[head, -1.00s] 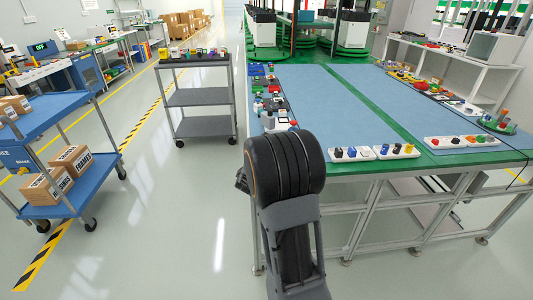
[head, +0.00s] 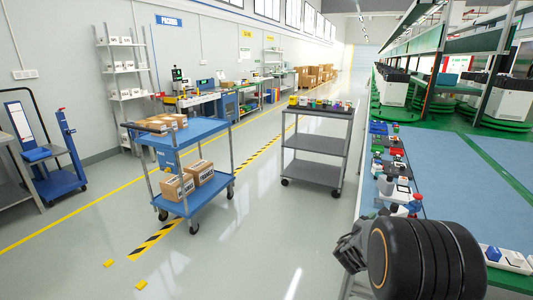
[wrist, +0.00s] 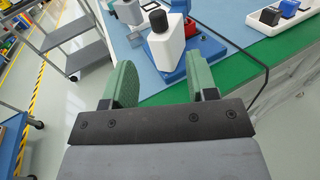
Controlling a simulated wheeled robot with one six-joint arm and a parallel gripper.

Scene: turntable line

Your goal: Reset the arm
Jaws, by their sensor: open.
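My gripper (wrist: 160,62) is open in the wrist view, its two green fingers apart with nothing held between them. In the head view my arm is folded low at the bottom right. The dark end of my gripper (head: 350,246) shows partly behind its black rounded link, beside the table's left edge; its fingers cannot be made out there.
The blue-topped table (head: 455,180) with small parts along its edge lies right. A grey cart (head: 316,143) and a blue cart (head: 205,206) with boxes stand left of it. A blue trolley (head: 62,180) is at far left. The floor between is clear.

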